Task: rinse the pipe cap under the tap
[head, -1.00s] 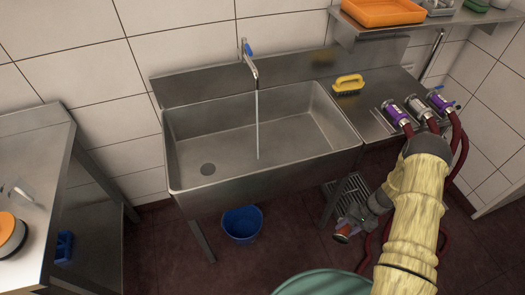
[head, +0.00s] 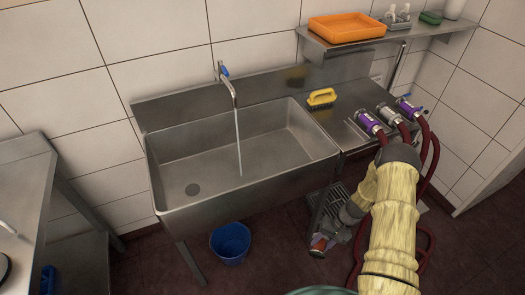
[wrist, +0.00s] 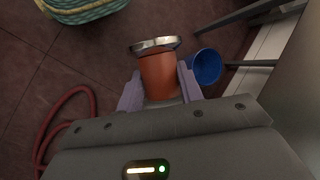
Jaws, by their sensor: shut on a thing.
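The pipe cap, orange-brown with a shiny metal rim (wrist: 158,72), is held between the pale purple fingers of my gripper (wrist: 160,88) in the wrist view. In the head view my gripper (head: 335,232) is low, to the right of the sink's front and above the floor, with the cap (head: 319,245) small at its end. The tap (head: 230,88) is on the wall behind the steel sink (head: 215,165), and a thin stream of water (head: 238,145) falls from it into the basin. The gripper is outside the sink, apart from the water.
A blue bucket (head: 230,243) stands on the floor under the sink. A yellow brush (head: 321,97) and hose couplings (head: 370,122) are on the right drainboard. An orange tray (head: 347,27) is on the wall shelf. A steel table (head: 30,190) is at left.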

